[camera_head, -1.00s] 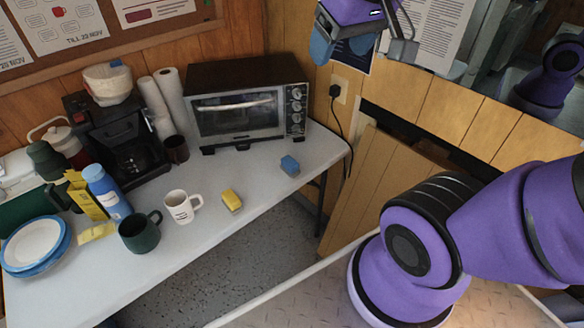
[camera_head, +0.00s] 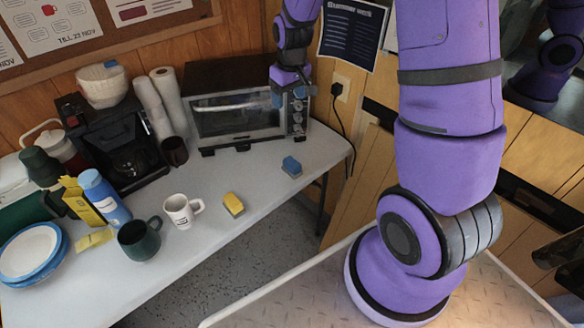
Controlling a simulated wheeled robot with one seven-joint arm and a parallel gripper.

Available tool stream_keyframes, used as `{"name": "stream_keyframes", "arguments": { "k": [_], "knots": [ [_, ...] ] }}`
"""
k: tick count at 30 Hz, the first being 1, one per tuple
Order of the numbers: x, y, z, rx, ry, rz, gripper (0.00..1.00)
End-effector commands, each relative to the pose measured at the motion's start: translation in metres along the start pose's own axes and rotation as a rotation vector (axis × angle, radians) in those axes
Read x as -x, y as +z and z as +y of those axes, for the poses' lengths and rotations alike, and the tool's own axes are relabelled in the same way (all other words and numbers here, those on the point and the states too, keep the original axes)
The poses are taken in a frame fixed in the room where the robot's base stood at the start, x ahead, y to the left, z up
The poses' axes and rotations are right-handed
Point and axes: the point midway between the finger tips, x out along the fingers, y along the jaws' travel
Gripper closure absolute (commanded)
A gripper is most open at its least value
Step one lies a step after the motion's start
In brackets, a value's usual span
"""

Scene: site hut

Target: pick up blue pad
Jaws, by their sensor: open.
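The blue pad (camera_head: 291,167) lies on the white table near its right end, in front of the toaster oven. It is a small block with a blue body and a greyish side. My gripper (camera_head: 290,101) is above and behind the pad in the picture, in front of the oven's knobs, pointing down. Its blue-grey fingers are apart from the pad. It is open and nothing shows between the fingers. The pad is fully in view.
A yellow sponge (camera_head: 233,205) lies left of the pad, with a white mug (camera_head: 183,210) and a dark green mug (camera_head: 140,238) beyond it. The toaster oven (camera_head: 235,112) stands behind. The white table (camera_head: 250,170) is bare around the pad. A black cord (camera_head: 343,125) hangs at the right.

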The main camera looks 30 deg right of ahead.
Motion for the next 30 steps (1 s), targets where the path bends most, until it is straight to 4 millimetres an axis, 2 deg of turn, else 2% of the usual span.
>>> {"name": "stream_keyframes", "arguments": {
  "k": [1, 6, 12, 15, 30],
  "knots": [
    [-0.024, -0.002, 0.004, 0.003, -0.004, -0.021, 0.30],
    [-0.091, -0.005, 0.015, 0.020, -0.013, -0.068, 0.30],
    [-0.152, 0.000, 0.023, 0.037, -0.021, -0.106, 0.30],
    [-0.169, 0.002, 0.025, 0.041, -0.023, -0.116, 0.30],
    [-0.228, 0.011, 0.024, 0.045, -0.025, -0.123, 0.30]
  ]
}}
